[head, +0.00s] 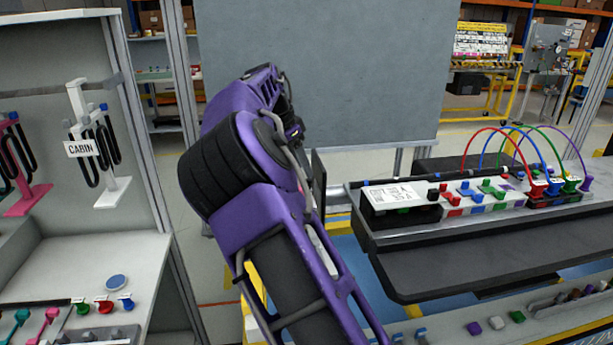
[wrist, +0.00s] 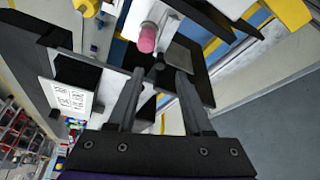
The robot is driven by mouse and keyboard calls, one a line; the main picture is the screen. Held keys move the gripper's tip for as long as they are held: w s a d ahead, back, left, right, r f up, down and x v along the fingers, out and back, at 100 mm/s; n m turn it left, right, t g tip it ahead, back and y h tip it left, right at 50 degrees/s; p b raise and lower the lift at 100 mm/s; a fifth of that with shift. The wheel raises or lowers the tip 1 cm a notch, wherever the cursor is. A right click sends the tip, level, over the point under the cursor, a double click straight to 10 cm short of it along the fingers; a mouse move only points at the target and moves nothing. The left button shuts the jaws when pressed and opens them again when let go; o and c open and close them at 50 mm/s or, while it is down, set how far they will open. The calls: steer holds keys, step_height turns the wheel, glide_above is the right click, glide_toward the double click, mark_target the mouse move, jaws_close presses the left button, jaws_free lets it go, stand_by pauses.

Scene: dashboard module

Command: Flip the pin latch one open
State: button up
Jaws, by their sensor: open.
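My gripper (wrist: 160,74) is open, its two grey fingers spread apart with nothing seen between them. A small dark round knob (wrist: 158,64) lies just beyond the fingertips, by a dark plate (wrist: 187,62). A pink-tipped cylinder (wrist: 148,38) on a white block lies farther out. I cannot tell for sure which of these parts is pin latch one, or whether the fingers touch anything. In the head view my purple arm hides the gripper. The dashboard module (head: 430,276) stands to the right of the arm.
The module carries a white label (head: 394,193), coloured connectors and looped cables (head: 497,143). A grey panel (head: 330,70) stands behind my arm. A shelf unit with a CABIN sign (head: 81,149) is at left. A yellow part (wrist: 288,12) shows at the wrist view's upper right.

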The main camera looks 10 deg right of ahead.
mark_target(308, 179)
steer(key=shift+x, duration=2.2)
steer(key=shift+c, duration=0.2)
steer(key=shift+r, duration=0.1)
jaws_close()
